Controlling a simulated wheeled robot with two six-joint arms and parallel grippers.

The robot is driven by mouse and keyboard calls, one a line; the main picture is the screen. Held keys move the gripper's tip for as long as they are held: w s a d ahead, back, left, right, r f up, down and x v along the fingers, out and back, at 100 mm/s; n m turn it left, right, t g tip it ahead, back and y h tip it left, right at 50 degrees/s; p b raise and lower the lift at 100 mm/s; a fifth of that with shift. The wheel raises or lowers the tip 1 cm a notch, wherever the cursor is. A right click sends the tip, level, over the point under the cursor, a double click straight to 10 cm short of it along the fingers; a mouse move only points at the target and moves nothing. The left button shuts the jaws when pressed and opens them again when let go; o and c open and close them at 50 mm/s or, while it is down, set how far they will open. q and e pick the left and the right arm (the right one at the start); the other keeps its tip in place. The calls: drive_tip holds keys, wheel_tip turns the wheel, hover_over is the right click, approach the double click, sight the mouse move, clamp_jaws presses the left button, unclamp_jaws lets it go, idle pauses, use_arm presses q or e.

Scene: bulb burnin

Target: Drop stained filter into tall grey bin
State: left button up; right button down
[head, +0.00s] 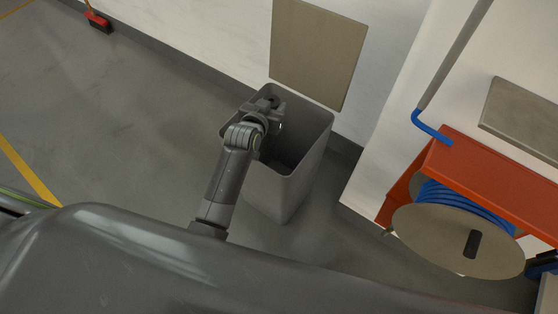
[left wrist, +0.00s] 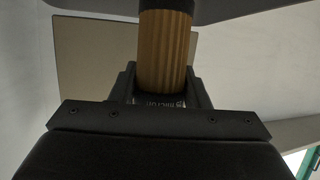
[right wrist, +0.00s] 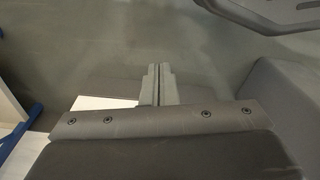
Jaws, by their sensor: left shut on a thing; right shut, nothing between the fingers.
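The tall grey bin (head: 270,190) stands on the floor against the wall in the head view. My left gripper (head: 272,105) is over the bin's open top, near its far left rim. In the left wrist view, my left gripper (left wrist: 165,90) is shut on the stained filter (left wrist: 165,50), a brownish-yellow pleated cylinder with dark ends. The filter is mostly hidden by the gripper in the head view. My right gripper (right wrist: 157,85) is shut and empty in the right wrist view, away from the bin.
A beige panel (head: 318,50) is on the wall behind the bin. A red broom head (head: 98,22) lies far left. Open floor is left of the bin.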

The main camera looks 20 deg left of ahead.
use_arm(q)
drive_tip(key=shift+f, duration=0.25)
use_arm(e)
drive_tip(key=shift+a+r, duration=0.2)
drive_tip(key=shift+r, duration=0.9)
use_arm(q)
drive_tip(key=o, duration=1.1)
drive_tip(key=shift+c, duration=0.2)
use_arm(e)
drive_tip(key=shift+w, duration=0.1)
use_arm(q)
drive_tip(key=p+v, duration=1.1)
drive_tip(key=v, duration=0.6)
drive_tip(key=shift+s, duration=0.25)
use_arm(e)
drive_tip(key=s+d+f, duration=0.3)
drive_tip(key=s+f, duration=0.7)
drive_tip(key=f, duration=0.1)
drive_tip(key=shift+s+d+n+h, duration=0.2)
drive_tip(key=shift+d+n+h, duration=0.2)
drive_tip(key=shift+f, duration=0.1)
